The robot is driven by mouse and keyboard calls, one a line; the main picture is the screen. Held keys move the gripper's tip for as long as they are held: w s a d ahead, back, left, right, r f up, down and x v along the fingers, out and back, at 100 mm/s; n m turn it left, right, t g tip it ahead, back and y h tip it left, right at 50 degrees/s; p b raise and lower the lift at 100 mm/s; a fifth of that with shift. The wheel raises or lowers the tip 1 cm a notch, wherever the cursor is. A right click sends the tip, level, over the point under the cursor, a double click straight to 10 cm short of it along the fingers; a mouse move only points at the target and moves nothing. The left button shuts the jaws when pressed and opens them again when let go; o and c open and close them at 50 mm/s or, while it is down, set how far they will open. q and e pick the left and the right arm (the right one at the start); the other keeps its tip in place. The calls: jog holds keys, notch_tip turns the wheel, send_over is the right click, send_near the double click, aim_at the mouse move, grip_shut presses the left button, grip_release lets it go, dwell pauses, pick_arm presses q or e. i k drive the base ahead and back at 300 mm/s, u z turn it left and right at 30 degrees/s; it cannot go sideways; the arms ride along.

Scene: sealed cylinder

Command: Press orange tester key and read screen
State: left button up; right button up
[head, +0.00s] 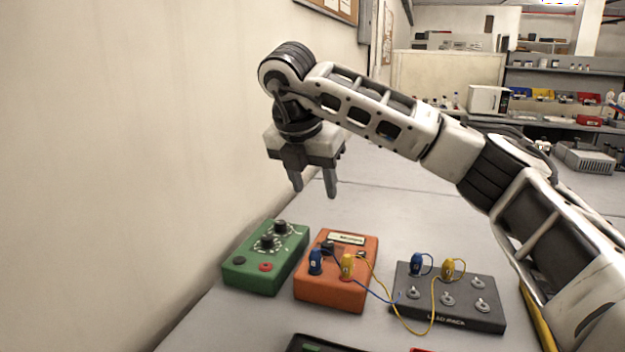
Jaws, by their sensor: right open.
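The orange tester box (337,285) stands on the grey bench near the wall. It has a small pale screen (346,239) at its far end; any reading is too small to make out. A small dark key or switch (327,248) sits on its top. My right gripper (314,191) hangs above and behind the tester, fingers pointing down, open and empty, touching nothing. My left gripper is out of view.
A green box (266,260) with two black knobs stands left of the tester. A dark load pack (450,298) with metal posts stands right, joined by blue and yellow leads. A dark object (325,345) is cut off at the bottom. The wall (120,150) borders the left.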

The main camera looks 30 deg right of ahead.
aim_at(362, 253)
jog(key=k, duration=1)
